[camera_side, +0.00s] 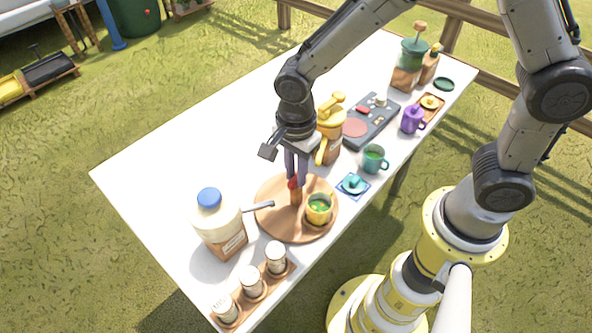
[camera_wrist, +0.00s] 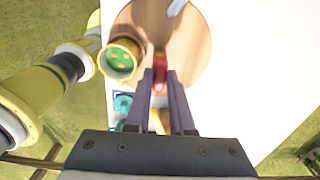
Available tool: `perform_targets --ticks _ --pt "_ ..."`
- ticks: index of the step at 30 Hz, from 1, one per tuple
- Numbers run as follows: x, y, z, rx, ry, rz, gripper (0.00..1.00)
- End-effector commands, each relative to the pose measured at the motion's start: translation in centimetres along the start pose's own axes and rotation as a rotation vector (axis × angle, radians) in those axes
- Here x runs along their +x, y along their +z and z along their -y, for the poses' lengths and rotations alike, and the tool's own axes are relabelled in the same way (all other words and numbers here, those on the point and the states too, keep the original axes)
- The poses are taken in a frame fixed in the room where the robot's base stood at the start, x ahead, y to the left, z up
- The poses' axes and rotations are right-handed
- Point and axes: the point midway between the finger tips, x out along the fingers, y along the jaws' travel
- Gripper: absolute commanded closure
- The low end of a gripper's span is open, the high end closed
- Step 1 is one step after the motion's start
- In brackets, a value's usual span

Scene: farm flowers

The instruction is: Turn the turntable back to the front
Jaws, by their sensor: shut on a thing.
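The turntable (camera_side: 270,225) is a round wooden disc on the white table; it also shows in the wrist view (camera_wrist: 195,45). A small upright wooden peg with a red top (camera_side: 296,198) stands on it; the red part shows in the wrist view (camera_wrist: 160,68). My gripper (camera_side: 293,180) points down over the disc, its two dark fingers shut on the peg's red top. A yellow mug (camera_side: 318,210) with green contents sits on the disc beside the peg; it also shows in the wrist view (camera_wrist: 121,58). A grey handle (camera_side: 258,205) reaches over the disc's left edge.
A large jar with a blue lid (camera_side: 218,225) stands left of the turntable. Several small jars (camera_side: 252,284) stand in a wooden rack at the front. A yellow-topped dispenser (camera_side: 329,125), teal cup (camera_side: 374,159) and dark tray (camera_side: 370,122) are behind. The table's left back is clear.

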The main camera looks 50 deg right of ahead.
Motion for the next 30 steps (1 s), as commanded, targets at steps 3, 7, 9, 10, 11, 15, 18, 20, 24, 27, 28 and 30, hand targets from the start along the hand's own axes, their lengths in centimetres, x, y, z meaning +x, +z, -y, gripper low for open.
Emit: perform_targets --ticks 3,7,9,10,11,15,18,20,24,27,28,30 --pt "-0.23 0.01 0.11 0.027 -0.004 0.001 1.00" --pt "-0.23 0.01 0.11 0.047 -0.004 0.001 1.00" --pt "-0.23 0.01 0.11 0.054 -0.004 0.001 1.00" --pt "-0.23 0.02 0.11 0.057 -0.004 0.001 1.00" --pt "-0.23 0.02 0.11 0.059 -0.004 0.001 1.00" --pt "-0.23 0.02 0.11 0.063 -0.004 0.001 1.00" --pt "-0.23 0.02 0.11 0.063 -0.004 0.001 1.00" --pt "-0.23 0.02 0.11 0.063 -0.004 0.001 1.00" --pt "-0.23 0.02 0.12 0.063 -0.004 0.001 1.00" --pt "-0.20 0.02 0.10 0.063 -0.004 0.001 0.63" --pt "-0.18 0.02 0.09 0.063 -0.003 0.001 0.57" --pt "-0.14 0.01 0.07 0.063 -0.003 0.001 0.49"
